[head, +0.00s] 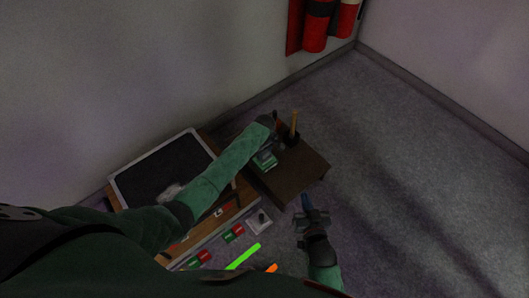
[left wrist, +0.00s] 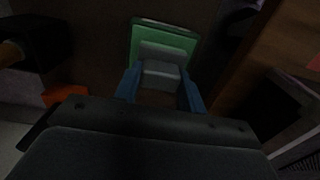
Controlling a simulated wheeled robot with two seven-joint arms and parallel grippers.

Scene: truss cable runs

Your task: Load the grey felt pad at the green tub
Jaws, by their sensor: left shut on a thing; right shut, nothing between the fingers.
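My left gripper (left wrist: 160,88) is shut on a grey block-like thing (left wrist: 161,72), which looks like the grey felt pad, between its blue fingers. The green tub (left wrist: 135,45) is directly beyond the fingers, and the grey thing overlaps it in this view. I cannot tell whether the two touch. In the head view the green tub (head: 264,161) stands on a small dark brown table, beside my left gripper; the pad is too small to make out there. My right gripper (head: 306,204) is shut and empty, over the floor in front of that table.
The brown table (head: 298,177) also bears a wooden-handled tool (head: 294,122) in a dark holder. A wooden bench with a black panel (head: 160,168) adjoins it at left. Red-and-green items, a green bar (head: 243,257) and an orange piece lie nearer. Floor at right is clear.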

